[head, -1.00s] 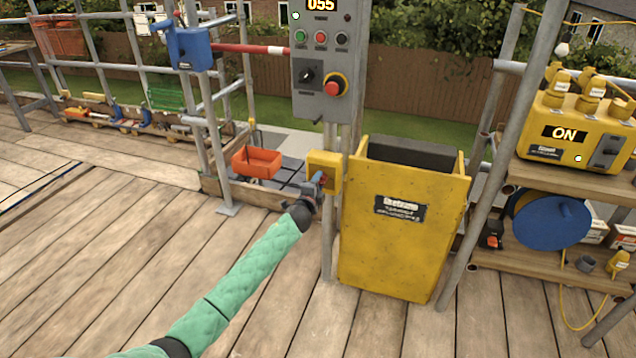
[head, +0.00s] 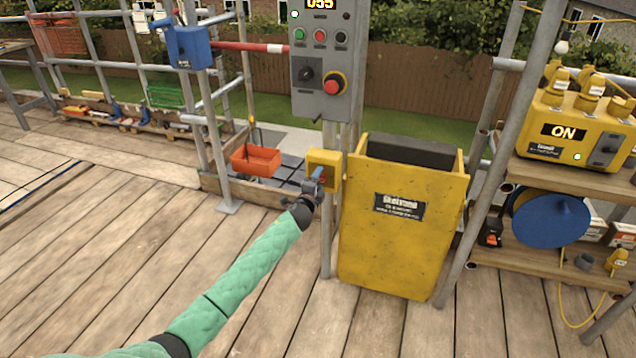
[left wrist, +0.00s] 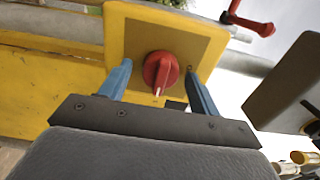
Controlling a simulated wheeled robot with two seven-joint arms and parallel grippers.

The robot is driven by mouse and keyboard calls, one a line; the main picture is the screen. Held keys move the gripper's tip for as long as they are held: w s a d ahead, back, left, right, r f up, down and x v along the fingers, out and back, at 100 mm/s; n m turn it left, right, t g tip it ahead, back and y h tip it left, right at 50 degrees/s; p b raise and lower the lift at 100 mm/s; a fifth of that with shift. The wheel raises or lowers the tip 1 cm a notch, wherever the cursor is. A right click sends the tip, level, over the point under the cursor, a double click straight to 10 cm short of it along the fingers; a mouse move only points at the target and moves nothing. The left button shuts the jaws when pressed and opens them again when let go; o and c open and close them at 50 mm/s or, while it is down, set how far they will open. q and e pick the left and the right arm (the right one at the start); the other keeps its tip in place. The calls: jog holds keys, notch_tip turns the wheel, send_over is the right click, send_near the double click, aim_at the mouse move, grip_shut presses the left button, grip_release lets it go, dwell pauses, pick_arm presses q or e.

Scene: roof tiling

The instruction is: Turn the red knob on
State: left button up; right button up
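The red knob (left wrist: 161,72) sits on the front face of a yellow box in the left wrist view, with a pale pointer mark facing down toward me. The yellow box (head: 325,160) is fixed to a post in the head view; there the knob is mostly hidden by my gripper. My left gripper (head: 318,178) reaches the box. In the left wrist view its two blue fingers (left wrist: 159,88) stand apart, one on each side of the knob, with gaps visible between fingers and knob. My right gripper is not in view.
A grey control panel (head: 322,60) with buttons and a red stop button is above the box. A yellow hopper (head: 400,240) stands just right of the post. An orange tray (head: 256,160) lies left behind. A shelf (head: 540,184) holds a yellow unit reading ON.

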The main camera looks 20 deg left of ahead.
pick_arm(q)
jog(key=shift+s, duration=0.1)
jog(key=s, duration=0.7)
jog(key=shift+s+a, duration=0.15)
jog(key=shift+s, duration=0.15)
dwell(0.3)
